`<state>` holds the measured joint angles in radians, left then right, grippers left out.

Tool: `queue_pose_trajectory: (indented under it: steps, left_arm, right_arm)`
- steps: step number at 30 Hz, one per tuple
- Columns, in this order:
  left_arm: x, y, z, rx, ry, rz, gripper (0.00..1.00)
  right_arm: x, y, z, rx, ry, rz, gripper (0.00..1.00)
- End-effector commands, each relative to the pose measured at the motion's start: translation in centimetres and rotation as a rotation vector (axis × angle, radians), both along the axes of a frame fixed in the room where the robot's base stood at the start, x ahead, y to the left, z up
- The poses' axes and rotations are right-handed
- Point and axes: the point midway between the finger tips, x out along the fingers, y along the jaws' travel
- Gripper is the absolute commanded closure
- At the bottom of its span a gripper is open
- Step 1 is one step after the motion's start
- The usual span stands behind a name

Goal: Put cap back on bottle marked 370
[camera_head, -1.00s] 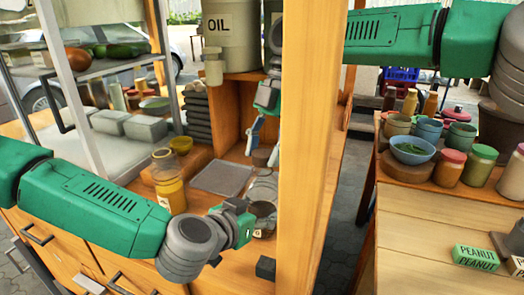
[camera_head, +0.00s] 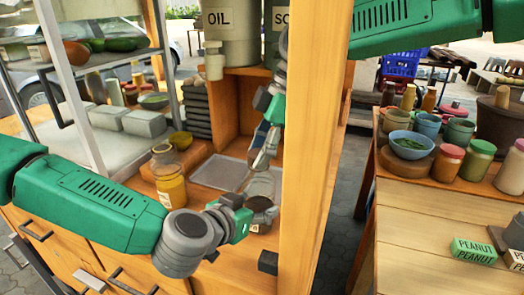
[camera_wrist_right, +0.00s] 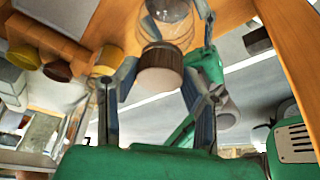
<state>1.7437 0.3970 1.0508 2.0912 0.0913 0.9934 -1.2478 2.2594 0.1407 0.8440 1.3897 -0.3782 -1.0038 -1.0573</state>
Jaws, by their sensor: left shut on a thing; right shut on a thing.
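A clear glass bottle (camera_head: 262,186) with dark contents low down stands on the wooden counter; its small label is only partly seen and I cannot read its number. My left gripper (camera_head: 246,214) is shut on its lower left side. My right gripper (camera_head: 264,160) is above the bottle, pointing down. In the right wrist view my right gripper (camera_wrist_right: 158,78) is shut on a brown cap (camera_wrist_right: 160,68), and the clear bottle (camera_wrist_right: 168,22) shows just beyond the cap. I cannot tell whether cap and bottle touch.
A glass jar of yellow contents (camera_head: 169,182) stands left of the bottle. A grey tray (camera_head: 222,172) lies behind. A wooden post (camera_head: 312,150) rises close on the right. OIL canister (camera_head: 230,40) stands above. The right table (camera_head: 425,225) holds bowls and several jars.

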Motion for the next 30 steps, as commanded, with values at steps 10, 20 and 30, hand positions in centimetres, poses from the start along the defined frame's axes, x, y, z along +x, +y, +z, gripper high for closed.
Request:
queue_pose_trajectory:
  steps: [10, 20, 30]
  left_arm:
    - [0.23, 0.01, -0.15, 0.003, 0.001, 0.005, 1.00]
    - [0.27, -0.02, -0.17, 0.003, 0.003, 0.006, 1.00]
    - [0.16, 0.05, -0.20, 0.003, 0.003, 0.004, 1.00]
  right_arm:
    - [-0.39, 0.38, -0.10, 0.004, 0.011, -0.456, 0.71]
    - [-0.41, 0.30, -0.15, 0.004, 0.014, -0.460, 0.44]
    - [-0.27, 0.31, 0.12, 0.005, 0.009, -0.461, 0.41]
